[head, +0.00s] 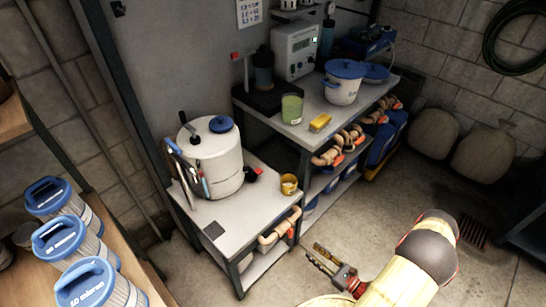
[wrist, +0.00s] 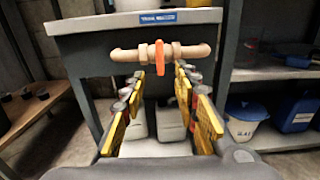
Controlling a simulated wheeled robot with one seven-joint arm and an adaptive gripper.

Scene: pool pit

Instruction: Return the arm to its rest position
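My gripper (head: 319,256) is at the bottom centre of the head view, over the floor in front of the low bench. Its two fingers are apart, with nothing visible between them. In the wrist view my gripper (wrist: 160,100) shows yellow finger pads spread to either side. Beyond them is a beige pipe with an orange valve handle (wrist: 160,57) at the bench front, seen past the fingertips; I cannot tell the exact gap. My arm reaches in from the bottom right of the head view.
Blue-capped filter cartridges (head: 75,246) line a shelf at left. The floor (head: 390,200) at right is mostly clear, with a drain grate (head: 473,232).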

